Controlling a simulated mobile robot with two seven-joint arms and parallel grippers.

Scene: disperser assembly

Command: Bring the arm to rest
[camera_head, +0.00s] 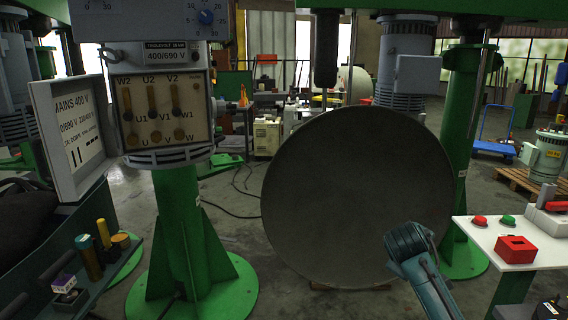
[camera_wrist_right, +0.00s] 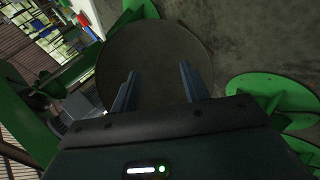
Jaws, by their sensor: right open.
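My right arm comes in from the bottom right in the head view, a teal link with a dark ribbed end in front of the large grey disc (camera_head: 357,200). My right gripper (camera_wrist_right: 157,80) shows in the right wrist view. Its two fingers stand wide apart with nothing between them. The disc (camera_wrist_right: 155,55) also shows there, beyond the fingertips; I cannot tell the distance. My left gripper is in neither view.
A terminal box (camera_head: 160,110) with an open cover (camera_head: 72,135) sits on a green pillar (camera_head: 180,230) at left. A dark shelf (camera_head: 75,245) holds small parts. At right a white table (camera_head: 500,240) carries buttons and a red box (camera_head: 515,250). Grey floor lies between.

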